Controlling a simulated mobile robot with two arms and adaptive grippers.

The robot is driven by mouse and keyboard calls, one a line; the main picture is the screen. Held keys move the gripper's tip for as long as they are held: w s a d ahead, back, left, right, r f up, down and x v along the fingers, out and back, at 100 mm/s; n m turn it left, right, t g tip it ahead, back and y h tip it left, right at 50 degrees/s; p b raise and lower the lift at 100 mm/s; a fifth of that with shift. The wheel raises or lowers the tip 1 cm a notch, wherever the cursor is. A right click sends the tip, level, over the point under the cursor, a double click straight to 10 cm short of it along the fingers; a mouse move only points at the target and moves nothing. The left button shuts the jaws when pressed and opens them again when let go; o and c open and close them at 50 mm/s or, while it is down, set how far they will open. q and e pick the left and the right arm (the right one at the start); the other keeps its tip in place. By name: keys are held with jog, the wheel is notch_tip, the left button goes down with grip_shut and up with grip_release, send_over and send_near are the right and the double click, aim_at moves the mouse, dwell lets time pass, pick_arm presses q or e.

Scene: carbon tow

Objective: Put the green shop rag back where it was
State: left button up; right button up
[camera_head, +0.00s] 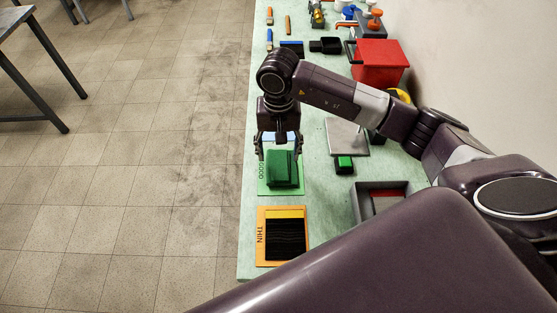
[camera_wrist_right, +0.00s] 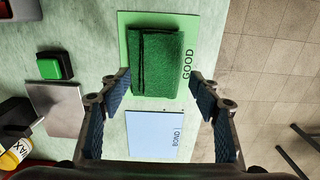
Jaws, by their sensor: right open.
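The green shop rag (camera_head: 284,169) lies folded on the green card marked GOOD (camera_head: 264,187), near the left edge of the bench. In the right wrist view the rag (camera_wrist_right: 158,62) covers much of the card (camera_wrist_right: 197,28). My right gripper (camera_head: 280,152) is open and empty, pointing down just beyond the rag in the head view. In the right wrist view its fingertips (camera_wrist_right: 160,80) stand apart on either side of the rag's lower end. Contact with the rag cannot be told. My left gripper is not in view.
A pale blue card marked BOND (camera_wrist_right: 153,135) adjoins the GOOD card. An orange THIN card (camera_head: 262,257) with black material lies nearer.

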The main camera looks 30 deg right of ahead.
aim_at(278, 165)
notch_tip(278, 165, up, 8)
jog(key=b, duration=0.2)
jog(key=shift+r, duration=0.2)
dwell(0.3)
